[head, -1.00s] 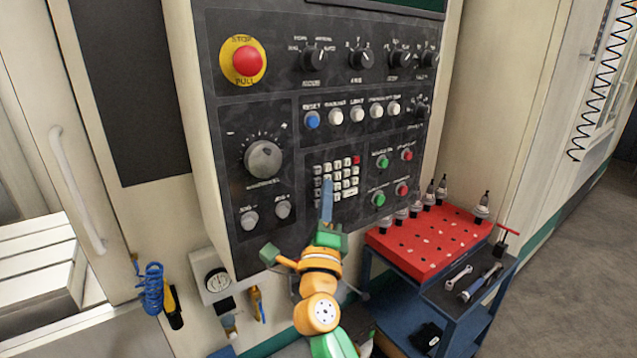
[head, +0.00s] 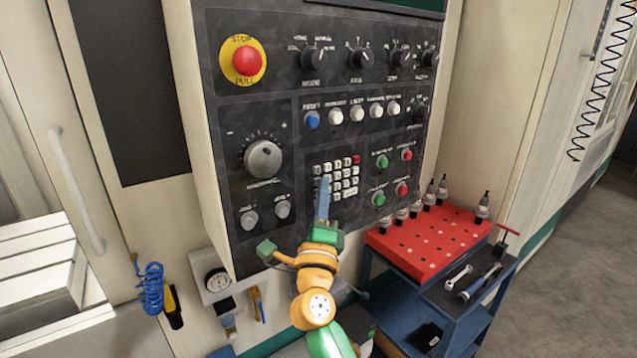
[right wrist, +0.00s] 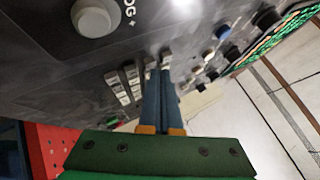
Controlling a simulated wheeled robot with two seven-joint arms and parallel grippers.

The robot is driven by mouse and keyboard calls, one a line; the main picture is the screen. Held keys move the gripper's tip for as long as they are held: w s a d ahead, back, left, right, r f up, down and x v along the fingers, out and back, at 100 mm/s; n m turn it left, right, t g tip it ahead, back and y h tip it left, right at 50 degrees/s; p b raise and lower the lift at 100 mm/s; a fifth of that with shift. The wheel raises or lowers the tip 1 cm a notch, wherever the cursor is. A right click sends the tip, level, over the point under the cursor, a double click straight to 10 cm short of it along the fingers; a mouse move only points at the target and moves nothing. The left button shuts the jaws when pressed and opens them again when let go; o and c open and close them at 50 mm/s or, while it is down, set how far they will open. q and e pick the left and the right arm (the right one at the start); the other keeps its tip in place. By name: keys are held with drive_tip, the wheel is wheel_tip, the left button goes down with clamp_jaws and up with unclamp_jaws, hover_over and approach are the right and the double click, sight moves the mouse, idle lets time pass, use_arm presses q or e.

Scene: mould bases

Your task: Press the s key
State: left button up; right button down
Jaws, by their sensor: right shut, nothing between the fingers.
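A small keypad (head: 346,181) of white keys with one red key sits low in the middle of the dark control panel. My right gripper (head: 325,179) is shut and empty, its blue fingertips at the keypad's left columns. In the right wrist view the keypad (right wrist: 122,88) shows left of the shut fingers (right wrist: 160,72), whose tips overlap the end keys. I cannot tell whether the tips touch a key. The letters are too small to read, so I cannot pick out the s key. My left gripper is not in view.
Above the keypad are a blue button (head: 312,120) and several white ones. Green and red buttons (head: 383,161) stand to its right, a large dial (head: 263,159) to its left. A red emergency stop (head: 247,61) is top left. A red-topped tool cart (head: 428,240) stands below right.

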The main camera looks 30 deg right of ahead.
drive_tip(key=shift+w, duration=0.3)
idle(0.5)
drive_tip(key=shift+s+r+p, duration=0.1)
drive_tip(key=shift+s+p, duration=0.25)
drive_tip(key=shift+s, duration=0.45)
drive_tip(key=s+p, duration=0.2)
drive_tip(key=s, duration=0.1)
drive_tip(key=s+p, duration=0.1)
drive_tip(key=s, duration=0.1)
drive_tip(key=shift+d, duration=0.25)
